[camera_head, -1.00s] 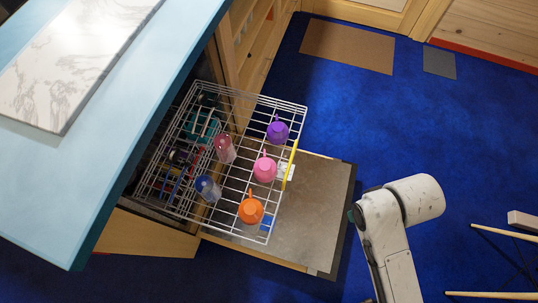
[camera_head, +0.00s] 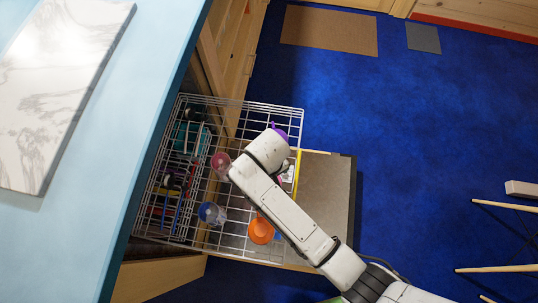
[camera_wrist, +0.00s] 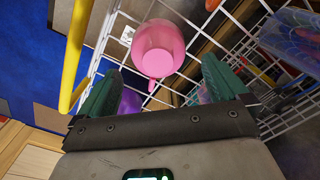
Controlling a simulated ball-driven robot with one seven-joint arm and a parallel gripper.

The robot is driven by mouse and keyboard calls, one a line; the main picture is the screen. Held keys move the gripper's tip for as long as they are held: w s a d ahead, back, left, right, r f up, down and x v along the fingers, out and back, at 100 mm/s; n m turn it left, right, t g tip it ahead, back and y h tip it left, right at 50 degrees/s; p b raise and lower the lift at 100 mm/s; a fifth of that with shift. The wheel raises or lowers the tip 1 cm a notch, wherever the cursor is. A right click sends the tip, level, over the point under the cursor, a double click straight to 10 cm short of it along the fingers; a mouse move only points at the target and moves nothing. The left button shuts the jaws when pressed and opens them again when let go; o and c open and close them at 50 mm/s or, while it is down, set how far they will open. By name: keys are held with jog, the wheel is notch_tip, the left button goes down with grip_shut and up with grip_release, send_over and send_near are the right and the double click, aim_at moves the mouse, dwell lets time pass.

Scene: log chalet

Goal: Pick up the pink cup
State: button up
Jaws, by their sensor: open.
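The pink cup (camera_wrist: 159,48) shows in the wrist view, in the white wire dishwasher rack (camera_head: 287,116), ahead of my gripper (camera_wrist: 152,90). Its rounded pink side and a small handle-like part face the camera. My gripper's two green fingers are open, one on each side of the cup's near end, and it is not held. In the head view my arm covers most of the pink cup and the gripper. A purple cup (camera_wrist: 129,102) shows partly behind the left finger; only a bit of it (camera_head: 280,131) shows in the head view.
An orange cup (camera_head: 261,230), a blue cup (camera_head: 211,213) and a dark pink cup (camera_head: 221,163) stand in the rack. A yellow bar (camera_wrist: 75,50) runs close left of my gripper. A light blue counter (camera_head: 150,110) overhangs the rack's left side.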

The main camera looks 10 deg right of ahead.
jog(key=shift+w+d+f+b, duration=0.1)
jog(key=shift+f+b, duration=0.2)
jog(key=shift+f, duration=1.45)
jog(key=shift+w+f+b, duration=0.1)
jog(key=shift+f+b, duration=0.2)
jog(key=shift+f, duration=1.4)
jog(key=shift+c, duration=0.2)
jog(key=c, duration=0.8)
